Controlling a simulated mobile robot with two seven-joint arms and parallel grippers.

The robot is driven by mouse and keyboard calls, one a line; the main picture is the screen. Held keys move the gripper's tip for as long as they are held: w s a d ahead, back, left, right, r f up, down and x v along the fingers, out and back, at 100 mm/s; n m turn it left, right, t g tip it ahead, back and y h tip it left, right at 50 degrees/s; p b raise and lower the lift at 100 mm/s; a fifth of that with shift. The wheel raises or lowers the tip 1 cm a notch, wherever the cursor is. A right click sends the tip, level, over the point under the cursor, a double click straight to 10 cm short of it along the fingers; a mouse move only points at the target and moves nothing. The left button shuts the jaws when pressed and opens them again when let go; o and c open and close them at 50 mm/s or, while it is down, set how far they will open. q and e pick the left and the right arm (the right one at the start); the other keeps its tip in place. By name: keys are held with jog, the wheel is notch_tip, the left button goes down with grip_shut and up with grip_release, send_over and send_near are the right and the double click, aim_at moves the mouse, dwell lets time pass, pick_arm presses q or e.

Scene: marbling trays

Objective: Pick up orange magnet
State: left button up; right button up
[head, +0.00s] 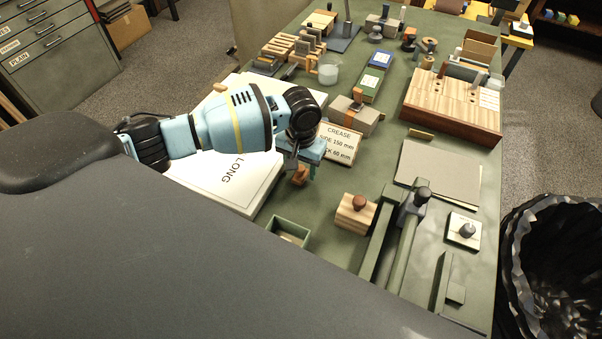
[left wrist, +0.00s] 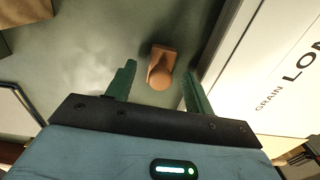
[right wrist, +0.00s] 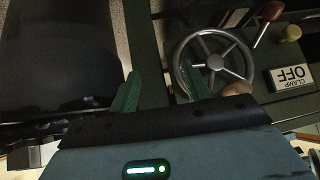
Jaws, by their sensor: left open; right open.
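The orange magnet (head: 299,176) is a small block with a rounded knob on the green bench top, partly under my left gripper (head: 305,169) in the head view. In the left wrist view the orange magnet (left wrist: 162,67) shows between the two green fingers of my left gripper (left wrist: 159,72), with clear space on both sides. The left gripper is open and holds nothing. My right gripper (right wrist: 160,72) is open and empty in the right wrist view. It is not seen in the head view.
A white box marked LONG (head: 218,180) lies left of the magnet. A crease sign (head: 339,144) stands behind it, and a green open box (head: 290,232) sits in front. A wooden block with a brown knob (head: 355,213) is to the right. The right wrist view shows a handwheel (right wrist: 214,38).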

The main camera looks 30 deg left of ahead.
pick_arm(q)
jog(key=shift+f, duration=0.65)
jog(key=shift+c, duration=0.7)
jog(key=c, duration=1)
jog(key=shift+r, duration=0.1)
jog(key=shift+r, duration=0.1)
